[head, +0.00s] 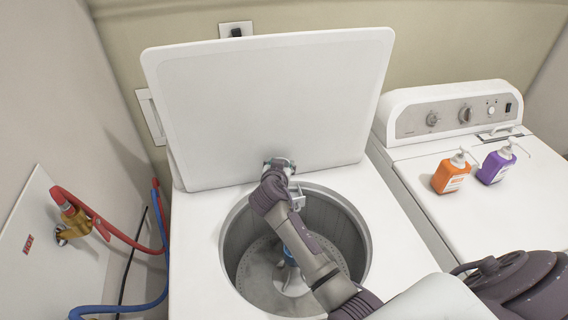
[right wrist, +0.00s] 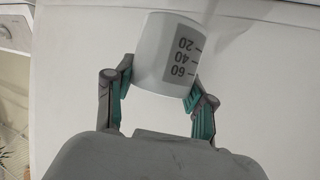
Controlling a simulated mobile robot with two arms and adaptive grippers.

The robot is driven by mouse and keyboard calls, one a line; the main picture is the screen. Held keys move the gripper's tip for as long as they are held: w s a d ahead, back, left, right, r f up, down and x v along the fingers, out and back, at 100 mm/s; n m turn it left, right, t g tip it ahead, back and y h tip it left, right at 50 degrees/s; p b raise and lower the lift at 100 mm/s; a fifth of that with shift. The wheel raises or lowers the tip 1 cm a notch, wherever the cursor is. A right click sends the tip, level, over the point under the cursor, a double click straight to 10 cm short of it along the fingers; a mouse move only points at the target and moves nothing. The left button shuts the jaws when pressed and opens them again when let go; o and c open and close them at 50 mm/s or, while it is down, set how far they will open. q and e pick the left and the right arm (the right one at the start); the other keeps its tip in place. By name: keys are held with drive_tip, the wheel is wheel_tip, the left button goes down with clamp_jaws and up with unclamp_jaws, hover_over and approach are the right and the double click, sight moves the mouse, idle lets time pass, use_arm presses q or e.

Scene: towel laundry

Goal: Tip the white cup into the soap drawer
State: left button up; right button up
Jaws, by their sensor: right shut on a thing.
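The white cup (right wrist: 162,52) is between the fingers of my right gripper (right wrist: 156,88) in the right wrist view. Its grey marked scale reads upside down in that picture. The teal finger pads touch its two sides, so the gripper is shut on it. In the head view my right gripper (head: 280,164) is at the back of the washer's top, in front of the raised lid. The cup cannot be made out clearly there. My left gripper is not in view.
The washer lid (head: 270,95) stands open behind the round tub opening (head: 235,235). An orange bottle (head: 451,174) and a purple bottle (head: 496,163) stand on the machine at right. Red and blue hoses (head: 125,238) run along the left wall.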

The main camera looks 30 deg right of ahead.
drive_tip(key=m+y+p, duration=0.2)
drive_tip(key=p, duration=0.1)
drive_tip(key=shift+s+d+r+y, duration=0.1)
drive_tip(key=shift+d+r+y, duration=0.05)
drive_tip(key=shift+r+y, duration=0.2)
drive_tip(key=shift+f+m+y, duration=0.1)
drive_tip(key=shift+m+y, duration=0.25)
drive_tip(key=shift+m, duration=0.35)
drive_tip(key=f+m+y+b, duration=0.2)
drive_tip(key=b, duration=0.2)
drive_tip(key=f+m+t+y+b, duration=0.1)
drive_tip(key=f+m+y+b, duration=0.1)
drive_tip(key=f+b, duration=0.1)
drive_tip(key=shift+a+f+t+b, duration=0.2)
drive_tip(key=shift+f+t+b, duration=0.15)
drive_tip(key=shift+b, duration=0.3)
drive_tip(key=shift+r+m+y, duration=0.15)
drive_tip(key=shift+m+y, duration=0.35)
drive_tip(key=shift+m+t+y, duration=0.4)
drive_tip(key=shift+t, duration=0.05)
drive_tip(key=m+t+y+b, duration=0.1)
drive_tip(key=m+y+b, duration=0.1)
drive_tip(key=b, duration=0.2)
drive_tip(key=shift+m, duration=0.3)
drive_tip(key=shift+r+m+t+b, duration=0.25)
drive_tip(key=shift+m+t+b, duration=0.2)
drive_tip(key=shift+b, duration=0.35)
